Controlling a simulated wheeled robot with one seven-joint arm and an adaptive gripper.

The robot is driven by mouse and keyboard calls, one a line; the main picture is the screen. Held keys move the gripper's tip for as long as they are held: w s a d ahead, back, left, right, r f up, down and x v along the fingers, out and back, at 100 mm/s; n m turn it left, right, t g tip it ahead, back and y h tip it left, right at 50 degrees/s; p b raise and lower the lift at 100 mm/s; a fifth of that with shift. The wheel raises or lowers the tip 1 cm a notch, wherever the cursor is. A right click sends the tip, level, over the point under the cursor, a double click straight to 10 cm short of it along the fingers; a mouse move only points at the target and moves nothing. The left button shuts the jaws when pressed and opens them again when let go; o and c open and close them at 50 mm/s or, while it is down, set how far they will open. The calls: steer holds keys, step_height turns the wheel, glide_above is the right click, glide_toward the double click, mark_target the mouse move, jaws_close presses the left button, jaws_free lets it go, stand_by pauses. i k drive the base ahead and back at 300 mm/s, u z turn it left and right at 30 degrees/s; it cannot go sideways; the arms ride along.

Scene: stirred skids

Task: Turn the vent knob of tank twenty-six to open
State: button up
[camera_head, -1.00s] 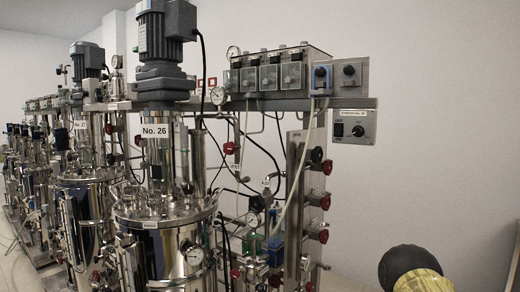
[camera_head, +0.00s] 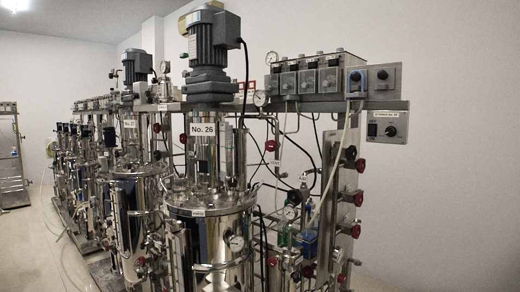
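Tank twenty-six (camera_head: 212,240) is a shiny steel vessel right of the picture's middle-left, with a white "No. 26" plate (camera_head: 203,129) and a grey motor (camera_head: 212,45) on top. A red round knob (camera_head: 271,146) sits on a pipe to the right of the plate, just above a small white tag (camera_head: 274,163) that seems to read "VENT". Whether this knob is open or closed is too small to tell. My gripper is not in view.
A steel frame right of the tank carries a black knob (camera_head: 349,153) and several red knobs, one of them here (camera_head: 358,198). A control box (camera_head: 387,127) hangs at its upper right. More tanks (camera_head: 130,205) stand to the left. Open floor (camera_head: 38,250) shows at far left.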

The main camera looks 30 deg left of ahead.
mark_target(271, 145)
steer(key=k, duration=0.4)
steer(key=u, duration=0.9)
steer(key=i, duration=0.5)
